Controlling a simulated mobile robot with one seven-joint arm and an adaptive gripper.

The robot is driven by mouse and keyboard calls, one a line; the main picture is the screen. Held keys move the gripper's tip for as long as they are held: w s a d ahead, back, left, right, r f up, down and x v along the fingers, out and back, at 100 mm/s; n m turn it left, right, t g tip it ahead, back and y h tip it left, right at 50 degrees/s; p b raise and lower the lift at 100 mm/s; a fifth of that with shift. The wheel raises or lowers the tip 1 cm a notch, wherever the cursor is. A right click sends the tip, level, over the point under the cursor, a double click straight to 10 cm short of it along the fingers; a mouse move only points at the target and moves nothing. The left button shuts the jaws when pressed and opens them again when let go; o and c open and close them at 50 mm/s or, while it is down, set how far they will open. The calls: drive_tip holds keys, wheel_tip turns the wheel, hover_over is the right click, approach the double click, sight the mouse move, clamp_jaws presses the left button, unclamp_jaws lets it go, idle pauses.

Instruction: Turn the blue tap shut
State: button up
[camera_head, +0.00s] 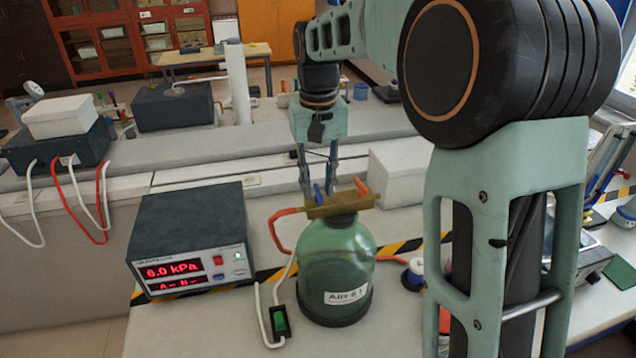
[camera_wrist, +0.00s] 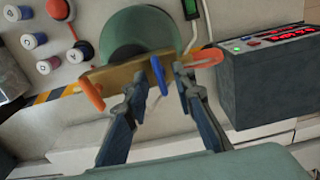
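The blue tap (camera_head: 318,193) sits on a brass bar (camera_head: 342,206) on top of a green bottle (camera_head: 337,256). In the wrist view the blue tap (camera_wrist: 159,75) is a slim handle lying crosswise to the brass bar (camera_wrist: 120,76). An orange tap (camera_wrist: 90,93) is on the bar's left part; it also shows in the head view (camera_head: 361,187). My gripper (camera_head: 319,182) points down over the bar. In the wrist view my gripper (camera_wrist: 158,84) is open, one finger on each side of the blue tap. I cannot tell whether either finger touches it.
An orange hose (camera_head: 280,234) runs from the bar's left end. A green-switched device (camera_head: 280,322) on a white cord lies in front. A white box (camera_head: 399,172) stands behind right.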

sight(318, 190)
drive_tip(key=shift+r, duration=0.1)
wheel_tip(318, 190, up, 12)
idle(0.5)
